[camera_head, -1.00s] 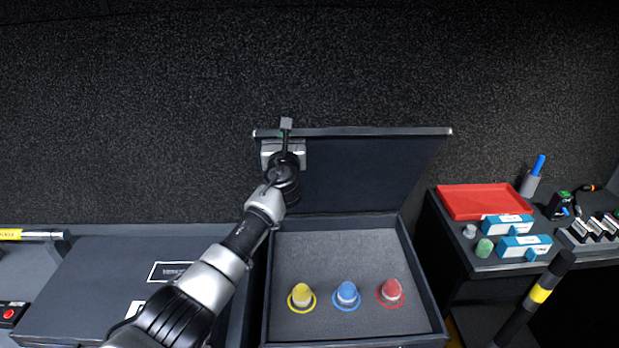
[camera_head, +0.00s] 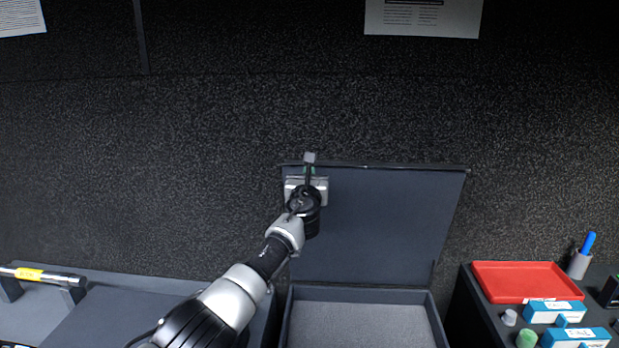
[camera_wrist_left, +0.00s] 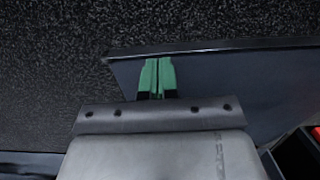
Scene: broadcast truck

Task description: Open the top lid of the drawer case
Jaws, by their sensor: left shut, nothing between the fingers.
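The drawer case (camera_head: 289,318) stands at the bottom centre of the head view, its top open and its grey-lined inside partly showing. Its lid (camera_head: 385,220) stands raised near upright in front of the dark wall, hinged at the case's back edge. My left gripper (camera_head: 309,165) is at the lid's upper left edge, in front of its inner face. In the left wrist view the gripper's green fingertips (camera_wrist_left: 157,78) are together with nothing between them, over the lid (camera_wrist_left: 230,80) just below its top edge. Whether they touch it I cannot tell. My right gripper is out of view.
A red tray (camera_head: 520,282), blue-and-white boxes (camera_head: 553,311) and a cup with a blue pen (camera_head: 580,262) are on a surface at right. A metal bar with a yellow label (camera_head: 42,275) lies at left. The textured wall (camera_head: 180,180) is close behind the lid.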

